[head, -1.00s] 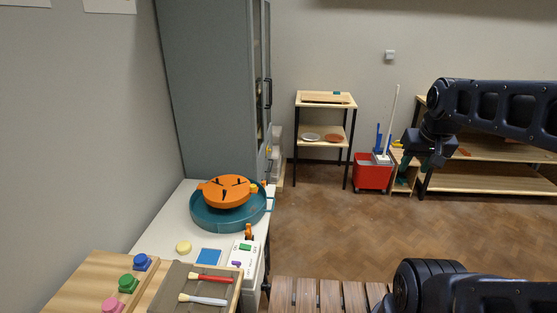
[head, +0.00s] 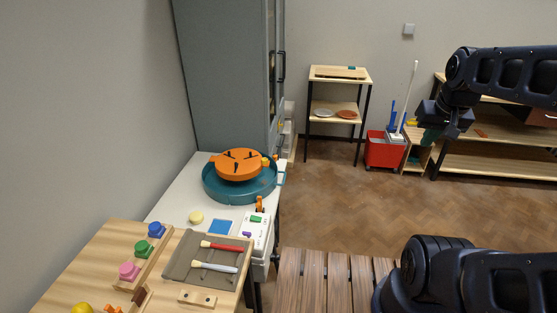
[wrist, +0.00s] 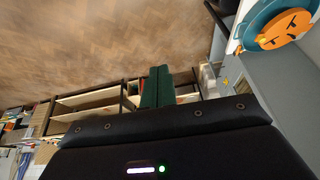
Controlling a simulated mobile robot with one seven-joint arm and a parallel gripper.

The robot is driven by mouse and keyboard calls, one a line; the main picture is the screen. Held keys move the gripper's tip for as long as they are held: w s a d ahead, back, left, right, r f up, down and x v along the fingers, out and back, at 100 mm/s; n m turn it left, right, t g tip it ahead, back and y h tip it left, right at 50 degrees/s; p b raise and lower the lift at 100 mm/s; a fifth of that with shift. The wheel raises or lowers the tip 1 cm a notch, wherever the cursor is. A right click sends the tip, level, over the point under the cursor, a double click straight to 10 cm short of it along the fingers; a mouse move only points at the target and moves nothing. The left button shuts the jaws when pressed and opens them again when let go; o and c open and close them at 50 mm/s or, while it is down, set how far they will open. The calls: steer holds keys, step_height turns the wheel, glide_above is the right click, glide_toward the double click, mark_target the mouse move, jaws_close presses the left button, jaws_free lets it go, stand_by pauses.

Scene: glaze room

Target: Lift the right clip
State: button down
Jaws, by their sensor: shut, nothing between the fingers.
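No clip is plain enough to name for certain as the right clip. A small orange piece (head: 260,203) stands at the front right of the white-topped unit, below the teal basin (head: 210,190); it is too small to tell if it is a clip. An orange round head with black marks (head: 238,165) sits in the basin, with a small orange and yellow piece at its right. The wrist view also shows the green fingers (wrist: 157,88) together.
A wooden table (head: 75,275) at the lower left holds coloured knobs and a grey mat (head: 185,262) with two brushes. A tall grey cabinet (head: 230,80) stands behind the basin. A red bucket (head: 384,153) and shelves are at the back.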

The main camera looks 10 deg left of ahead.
steer(key=w+a+m+g+y, duration=0.15)
steer(key=w+a, duration=0.25)
steer(key=w, duration=0.5)
steer(key=w+a+m+g+y, duration=0.1)
steer(key=w+a+m+y, duration=0.3)
steer(key=w, duration=0.6)
steer(key=w+a+f+m+g, duration=0.1)
steer(key=w+a+f, duration=0.35)
steer(key=w, duration=0.45)
steer(key=w+a+f+m+g, duration=0.1)
steer(key=w+a+f+m, duration=0.15)
steer(key=w+a, duration=0.45)
steer(key=w+a+f+m+y, duration=0.2)
steer(key=w+a+f, duration=0.2)
steer(key=w+f, duration=0.35)
steer(key=w+a+f+m+y, duration=0.1)
steer(key=w+a+f+m, duration=0.1)
steer(key=w+a+f, duration=0.45)
steer(key=m+g+y, duration=0.1)
steer(key=m+y, duration=0.2)
steer(key=m, duration=0.3)
glide_toward(275, 157)
steer(key=d, duration=0.2)
steer(key=d+f, duration=0.1)
steer(key=shift+w+d, duration=0.25)
steer(key=shift+w, duration=0.05)
steer(key=x, duration=1)
